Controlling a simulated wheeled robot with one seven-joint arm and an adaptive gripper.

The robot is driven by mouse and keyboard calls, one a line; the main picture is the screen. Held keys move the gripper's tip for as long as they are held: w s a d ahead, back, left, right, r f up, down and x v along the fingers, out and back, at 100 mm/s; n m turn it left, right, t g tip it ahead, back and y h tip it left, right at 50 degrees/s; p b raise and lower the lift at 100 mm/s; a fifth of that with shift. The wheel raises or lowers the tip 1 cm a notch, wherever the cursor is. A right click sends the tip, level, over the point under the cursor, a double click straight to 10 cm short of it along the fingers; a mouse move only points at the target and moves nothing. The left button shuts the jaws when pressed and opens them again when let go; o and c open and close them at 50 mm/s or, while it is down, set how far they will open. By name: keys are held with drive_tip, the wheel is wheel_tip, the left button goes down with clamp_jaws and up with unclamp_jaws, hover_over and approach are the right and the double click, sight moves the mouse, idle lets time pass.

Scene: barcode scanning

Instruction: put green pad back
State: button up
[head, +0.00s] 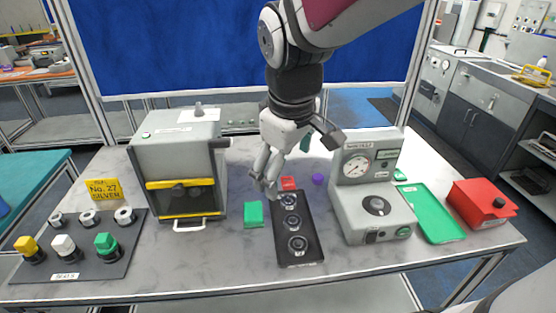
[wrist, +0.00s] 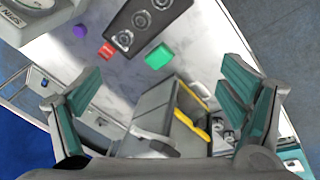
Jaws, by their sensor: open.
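A small green pad (head: 253,214), shaped like a block, lies on the grey table just left of a black strip with round sockets (head: 297,255). In the wrist view the green pad (wrist: 158,56) lies beyond the fingertips, beside the black strip (wrist: 122,18). My gripper (head: 288,165) is above the back of the table, behind the pad and strip. Its teal-lined fingers are spread wide in the wrist view (wrist: 163,90), with nothing between them.
A grey box with a yellow-edged front (head: 175,150) stands left of the pad. A gauge machine (head: 372,190), green tray (head: 435,215) and red box (head: 483,203) stand right. Small red (head: 288,183) and purple (head: 318,179) items lie behind. A rack with coloured knobs (head: 75,262) is front left.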

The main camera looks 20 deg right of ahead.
drive_tip(key=s+r+m+t, duration=0.1)
drive_tip(key=s+r+m, duration=0.1)
drive_tip(key=s, duration=0.3)
drive_tip(key=s+a+r+m+t+y, duration=0.1)
drive_tip(key=s+r+m, duration=0.1)
drive_tip(key=s, duration=0.4)
drive_tip(key=shift+a+r+m+t, duration=0.2)
drive_tip(key=shift+a+m+t, duration=0.1)
drive_tip(key=shift+m, duration=0.5)
